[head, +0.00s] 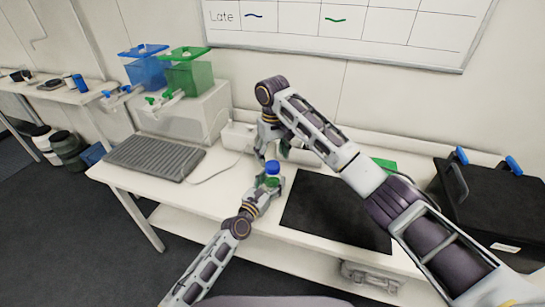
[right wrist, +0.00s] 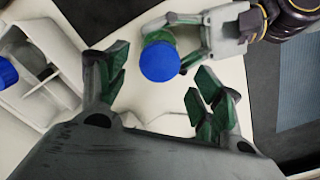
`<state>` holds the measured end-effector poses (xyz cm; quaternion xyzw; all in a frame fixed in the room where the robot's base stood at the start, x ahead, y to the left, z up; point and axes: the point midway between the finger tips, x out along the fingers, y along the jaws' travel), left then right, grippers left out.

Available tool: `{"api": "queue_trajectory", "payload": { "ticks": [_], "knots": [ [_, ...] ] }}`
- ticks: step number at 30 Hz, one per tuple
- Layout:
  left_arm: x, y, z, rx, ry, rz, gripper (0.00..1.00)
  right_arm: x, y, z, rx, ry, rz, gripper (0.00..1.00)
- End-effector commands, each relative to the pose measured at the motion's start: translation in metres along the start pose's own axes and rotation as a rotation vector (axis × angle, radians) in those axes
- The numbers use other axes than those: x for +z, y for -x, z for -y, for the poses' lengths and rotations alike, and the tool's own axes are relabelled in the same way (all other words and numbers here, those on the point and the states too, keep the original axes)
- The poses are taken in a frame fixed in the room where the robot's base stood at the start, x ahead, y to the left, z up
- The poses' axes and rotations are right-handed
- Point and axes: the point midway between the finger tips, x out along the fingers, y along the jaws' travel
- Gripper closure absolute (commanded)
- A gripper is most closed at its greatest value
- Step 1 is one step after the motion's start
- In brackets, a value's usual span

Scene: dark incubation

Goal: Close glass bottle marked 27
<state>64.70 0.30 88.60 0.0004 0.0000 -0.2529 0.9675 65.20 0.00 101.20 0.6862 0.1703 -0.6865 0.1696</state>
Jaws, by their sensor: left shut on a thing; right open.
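A small bottle with a blue cap (head: 272,167) stands upright in my left gripper (head: 270,182), over the white bench. The blue cap (right wrist: 160,61) shows from above in the right wrist view and hides most of the bottle. I cannot read a number, nor tell how tightly the cap sits. My left gripper also shows in the right wrist view (right wrist: 178,34), shut around the bottle from the upper right. My right gripper (right wrist: 155,92) is open and empty, its green-padded fingers spread to either side just below the cap in that view. In the head view it points down above the bottle (head: 268,150).
A white rack (right wrist: 62,62) with another blue-capped bottle (right wrist: 8,72) lies left in the right wrist view. On the bench are a black mat (head: 310,215), a grey ridged plate (head: 153,155) and a black box with blue handles (head: 500,205). Blue (head: 146,68) and green (head: 190,75) containers stand back left.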

Motion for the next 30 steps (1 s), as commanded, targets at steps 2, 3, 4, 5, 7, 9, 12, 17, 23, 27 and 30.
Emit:
{"api": "queue_trajectory", "payload": {
  "ticks": [2,3,4,5,7,9,12,17,23,27,30],
  "knots": [
    [0.0,0.0,0.0,0.0,0.0,0.0,1.0,0.0,0.0,0.0,0.0,0.0,0.0,0.33],
    [0.0,0.0,0.0,0.0,0.0,0.0,1.0,0.0,0.0,0.0,0.0,0.0,0.0,0.36],
    [0.0,0.0,0.0,0.0,0.0,0.0,1.0,0.0,0.0,0.0,0.0,0.0,-0.001,0.36],
    [0.0,0.0,0.0,0.0,0.0,0.0,1.0,0.0,0.0,0.0,0.0,0.0,-0.001,0.36],
    [0.0,0.0,0.0,0.0,0.0,0.0,1.0,-0.001,0.002,0.0,0.002,0.0,-0.004,0.36],
    [0.0,0.0,0.0,0.0,0.0,0.0,1.0,-0.002,0.006,-0.001,0.005,0.0,-0.01,0.36],
    [0.0,0.0,0.0,0.0,0.0,0.0,1.0,-0.006,0.017,-0.005,0.013,-0.002,-0.024,0.36],
    [0.0,0.0,0.0,0.0,0.0,0.0,1.0,-0.012,0.04,-0.018,0.052,-0.009,-0.056,0.36],
    [0.0,0.0,0.0,0.0,0.0,0.0,1.0,-0.016,0.066,-0.04,0.149,-0.008,-0.077,0.36],
    [0.0,0.0,0.0,0.0,0.0,0.0,1.0,-0.013,0.074,-0.049,0.191,0.015,-0.066,0.36],
    [0.0,0.0,0.0,0.0,0.0,0.0,1.0,-0.01,0.07,-0.048,0.194,0.071,-0.045,0.36]
  ]
}}
